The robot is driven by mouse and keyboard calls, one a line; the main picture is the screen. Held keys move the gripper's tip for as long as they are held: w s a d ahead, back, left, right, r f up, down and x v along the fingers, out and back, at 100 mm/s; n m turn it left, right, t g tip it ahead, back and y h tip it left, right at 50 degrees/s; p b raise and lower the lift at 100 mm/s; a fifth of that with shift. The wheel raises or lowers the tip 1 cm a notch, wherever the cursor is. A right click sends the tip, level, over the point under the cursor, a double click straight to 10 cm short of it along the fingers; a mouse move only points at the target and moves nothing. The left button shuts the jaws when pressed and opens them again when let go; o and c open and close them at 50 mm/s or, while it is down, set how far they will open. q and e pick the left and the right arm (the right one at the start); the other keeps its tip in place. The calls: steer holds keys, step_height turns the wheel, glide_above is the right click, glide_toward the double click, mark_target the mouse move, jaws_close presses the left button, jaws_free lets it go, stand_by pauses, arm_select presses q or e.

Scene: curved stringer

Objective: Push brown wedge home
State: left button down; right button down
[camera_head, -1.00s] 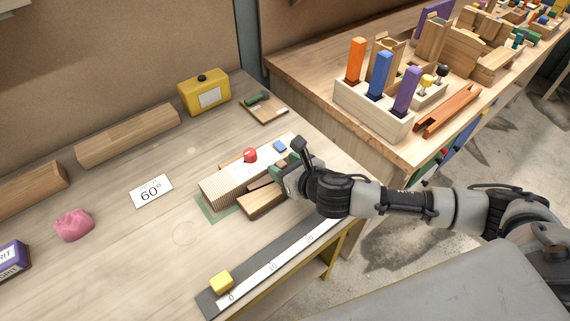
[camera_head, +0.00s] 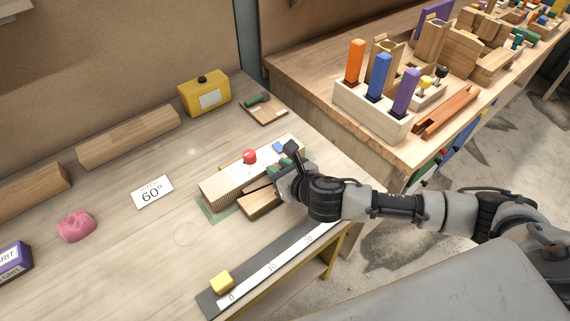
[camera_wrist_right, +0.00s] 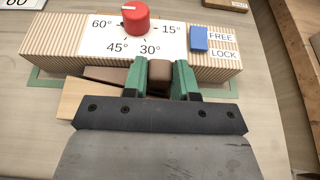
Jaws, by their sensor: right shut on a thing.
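The brown wedge (camera_wrist_right: 106,75) lies along the near side of a ribbed block (camera_wrist_right: 55,42) with a dial. In the head view the wedge (camera_head: 258,186) is a thin dark strip between that block and a light wooden piece (camera_head: 262,203). My right gripper (camera_wrist_right: 159,76) has its green fingers on either side of a brown part and is shut on it. In the head view the right gripper (camera_head: 281,182) hides the wedge's right end, so how far it is seated cannot be told. My left gripper is not in view.
A red knob (camera_wrist_right: 136,17) and a blue slider (camera_wrist_right: 199,38), beside the words FREE and LOCK, sit on the ribbed block. A ruler strip (camera_head: 270,268) with a yellow block (camera_head: 221,281) lies along the front edge.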

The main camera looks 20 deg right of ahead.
steer(key=shift+s+a+r, duration=0.15)
steer(key=shift+s+a, duration=0.05)
steer(key=shift+a, duration=0.5)
steer(key=c, duration=0.9)
jaws_free()
steer(key=shift+a, duration=0.2)
steer(key=shift+s+d, duration=0.25)
steer(key=shift+s, duration=0.1)
steer(key=v, duration=1)
steer(key=shift+r+b, duration=0.1)
steer(key=shift+b, duration=0.25)
